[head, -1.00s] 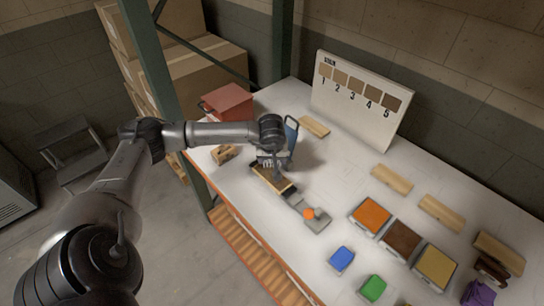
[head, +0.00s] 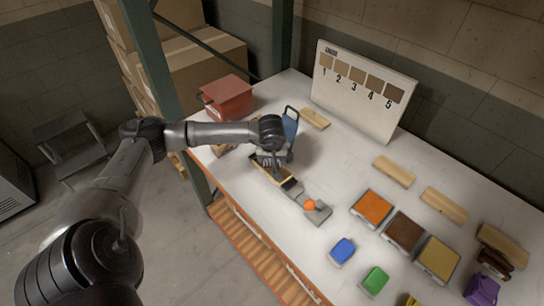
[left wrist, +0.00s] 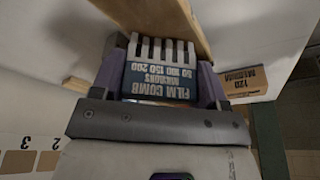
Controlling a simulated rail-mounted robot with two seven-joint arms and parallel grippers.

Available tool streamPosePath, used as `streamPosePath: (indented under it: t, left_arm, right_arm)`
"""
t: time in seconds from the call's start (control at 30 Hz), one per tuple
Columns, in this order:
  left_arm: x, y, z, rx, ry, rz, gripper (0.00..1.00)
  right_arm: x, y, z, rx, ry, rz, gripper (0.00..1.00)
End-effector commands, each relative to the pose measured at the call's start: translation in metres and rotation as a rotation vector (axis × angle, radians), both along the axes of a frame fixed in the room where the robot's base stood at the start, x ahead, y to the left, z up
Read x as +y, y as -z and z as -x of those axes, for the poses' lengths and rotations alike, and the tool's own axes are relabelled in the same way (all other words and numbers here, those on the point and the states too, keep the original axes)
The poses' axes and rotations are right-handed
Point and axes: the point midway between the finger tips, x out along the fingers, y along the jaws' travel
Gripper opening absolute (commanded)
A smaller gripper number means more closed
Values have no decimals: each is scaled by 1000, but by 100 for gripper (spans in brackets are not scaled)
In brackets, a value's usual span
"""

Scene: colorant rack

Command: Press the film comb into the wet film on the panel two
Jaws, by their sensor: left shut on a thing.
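My left gripper (head: 271,160) is over the left part of the bench, low above a wooden panel (head: 262,172) in a dark-edged holder. Wet film is not clearly visible, nor any number on the panel. My right gripper is not in view.
An orange-knobbed grey tool (head: 310,205) lies beside the panel holder. A blue-handled item (head: 290,125) stands just behind the gripper. A red box (head: 227,97), a numbered swatch board (head: 362,90), colour trays (head: 372,208) and loose wooden panels (head: 394,170) surround it.

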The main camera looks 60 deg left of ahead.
Motion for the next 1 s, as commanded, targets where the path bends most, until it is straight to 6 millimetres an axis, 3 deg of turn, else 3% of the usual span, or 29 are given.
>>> streamPosePath:
  t: [1.0]
  left_arm:
    - [0, 8, 0, -1, 0, -1, 44]
  right_arm:
    - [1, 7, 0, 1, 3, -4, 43]
